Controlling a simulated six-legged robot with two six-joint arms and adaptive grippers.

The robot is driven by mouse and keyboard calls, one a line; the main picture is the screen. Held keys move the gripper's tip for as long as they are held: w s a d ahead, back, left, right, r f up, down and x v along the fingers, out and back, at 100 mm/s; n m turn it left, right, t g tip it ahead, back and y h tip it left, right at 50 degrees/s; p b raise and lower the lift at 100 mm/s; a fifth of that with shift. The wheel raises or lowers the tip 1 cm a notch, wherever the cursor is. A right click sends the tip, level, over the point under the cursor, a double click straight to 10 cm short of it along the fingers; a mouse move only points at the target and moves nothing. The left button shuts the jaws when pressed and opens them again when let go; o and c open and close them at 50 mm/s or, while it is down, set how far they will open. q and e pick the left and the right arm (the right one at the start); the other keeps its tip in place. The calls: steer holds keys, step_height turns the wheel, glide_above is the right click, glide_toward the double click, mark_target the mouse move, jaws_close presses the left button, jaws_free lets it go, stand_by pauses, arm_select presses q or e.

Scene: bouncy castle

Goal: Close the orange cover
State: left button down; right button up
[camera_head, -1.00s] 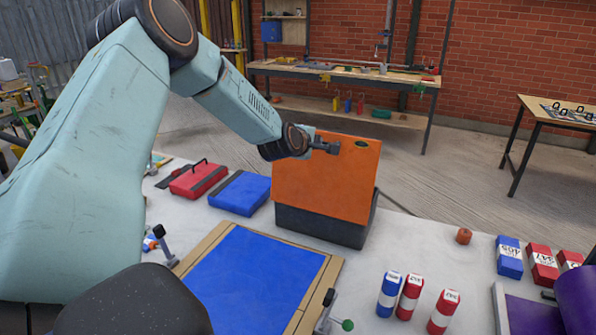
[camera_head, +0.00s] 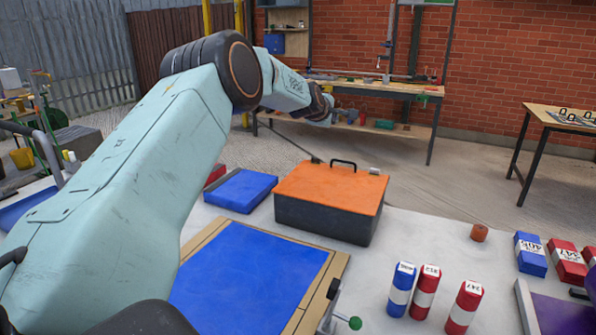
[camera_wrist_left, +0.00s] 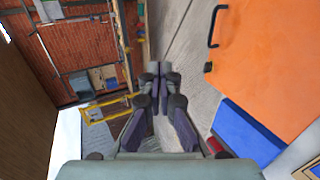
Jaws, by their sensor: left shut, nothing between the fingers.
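The orange cover (camera_head: 331,185) lies flat on top of the dark grey box (camera_head: 322,220) on the white table. A black handle (camera_head: 343,163) stands up near its far edge. My left gripper (camera_head: 337,115) is above and beyond the box, apart from the cover. In the left wrist view my left gripper (camera_wrist_left: 160,80) is shut and empty, pointing past the cover's edge. The orange cover (camera_wrist_left: 265,65) fills the upper right of that view, with its handle (camera_wrist_left: 216,27) at the edge. My right gripper is not in view.
A blue case (camera_head: 240,191) is left of the box. A blue panel in a wooden frame (camera_head: 250,278) lies in front. Red and blue cylinders (camera_head: 424,291) stand to the right, near an orange knob-like object (camera_head: 479,233). A workbench (camera_head: 370,90) stands behind.

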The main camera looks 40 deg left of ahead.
arm_select(q)
steer(key=shift+b+x, duration=0.5)
steer(key=shift+x, duration=0.8)
steer(key=shift+w+d, duration=0.1)
